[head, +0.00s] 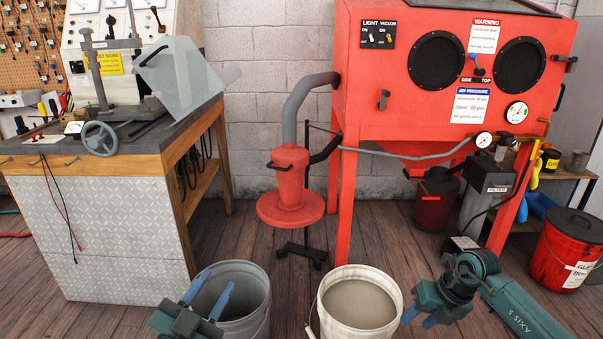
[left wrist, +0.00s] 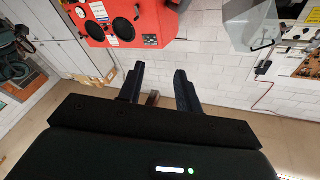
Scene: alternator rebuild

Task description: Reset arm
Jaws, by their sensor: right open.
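My left gripper (head: 218,279) is at the lower left of the head view, in front of and over the grey bucket. Its two blue fingers are apart with nothing between them. It also shows open and empty in the left wrist view (left wrist: 158,76). My right gripper (head: 417,320) is at the lower right, just right of the white bucket, with its fingers pointing down and left. It is open, and I see nothing held in it. My right forearm (head: 520,310) reaches in from the lower right corner.
A grey bucket (head: 258,322) and a white bucket (head: 331,322) stand in front. A workbench (head: 100,225) with a handwheel is left. A red blasting cabinet (head: 400,110) and its red dust collector (head: 290,190) stand behind. A red bucket (head: 562,255) is right.

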